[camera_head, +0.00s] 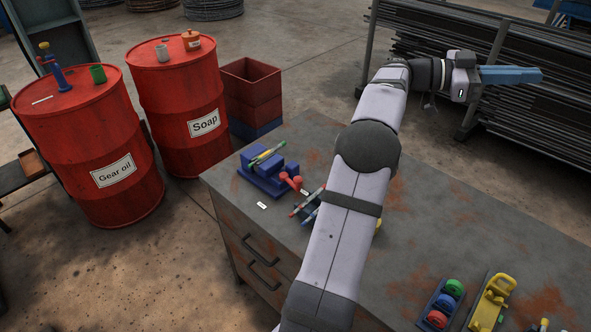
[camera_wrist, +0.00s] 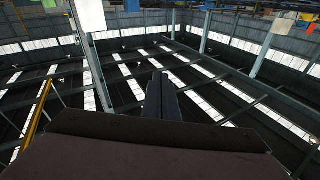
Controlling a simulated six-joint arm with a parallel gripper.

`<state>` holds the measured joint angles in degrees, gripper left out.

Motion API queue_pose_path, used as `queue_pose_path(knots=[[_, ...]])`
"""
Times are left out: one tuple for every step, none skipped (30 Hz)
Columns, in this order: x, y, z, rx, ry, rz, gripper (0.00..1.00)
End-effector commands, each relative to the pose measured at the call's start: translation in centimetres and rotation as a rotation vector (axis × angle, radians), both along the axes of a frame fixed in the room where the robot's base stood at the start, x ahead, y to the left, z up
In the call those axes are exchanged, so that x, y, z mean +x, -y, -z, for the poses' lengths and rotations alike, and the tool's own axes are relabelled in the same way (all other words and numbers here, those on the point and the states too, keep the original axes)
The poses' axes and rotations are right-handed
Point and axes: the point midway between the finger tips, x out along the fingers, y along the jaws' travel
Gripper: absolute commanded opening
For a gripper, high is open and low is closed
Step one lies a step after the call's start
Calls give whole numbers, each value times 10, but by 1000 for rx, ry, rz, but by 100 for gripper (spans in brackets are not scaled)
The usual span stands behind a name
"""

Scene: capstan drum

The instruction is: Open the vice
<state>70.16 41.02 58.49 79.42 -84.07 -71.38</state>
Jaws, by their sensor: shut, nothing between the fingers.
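The blue vice (camera_head: 262,178) stands at the left end of the grey workbench (camera_head: 420,205). It has a red handle (camera_head: 291,182) on its right side. A green and yellow object (camera_head: 268,155) lies across the top of its jaws; whether it is clamped I cannot tell. My gripper (camera_head: 538,75) is at the far upper right, well away from the vice, in front of the rack of bars. Its blue fingers are shut and empty. In the wrist view my shut fingers (camera_wrist: 161,85) point at the hall's ceiling and windows. The vice is not in that view.
My arm crosses over the bench and hides part of it. Pens (camera_head: 308,203) lie right of the vice. Two red drums (camera_head: 180,100) stand left of the bench.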

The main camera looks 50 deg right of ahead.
Motion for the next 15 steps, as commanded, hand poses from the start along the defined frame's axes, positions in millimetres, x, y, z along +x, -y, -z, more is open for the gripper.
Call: queue_pose_path(knots=[[-2, 16, -10, 25, -28, -76, 0], [0, 27, -11, 43, -45, -128, 0], [5, 40, -11, 68, -64, -200, 0], [11, 50, -9, 90, -78, -255, 0], [18, 59, -7, 112, -91, -310, 0], [29, 71, -2, 143, -106, -385, 0], [40, 79, 4, 170, -117, -444, 0], [51, 86, 10, 197, -126, -502, 0], [67, 94, 20, 235, -137, -581, 0], [80, 99, 29, 266, -146, -641, 0], [93, 103, 39, 298, -152, -700, 0], [111, 107, 53, 343, -158, -779, 0], [125, 109, 65, 379, -163, -837, 0], [138, 110, 77, 415, -164, -894, 0], [155, 109, 95, 464, -165, -970, 0]])
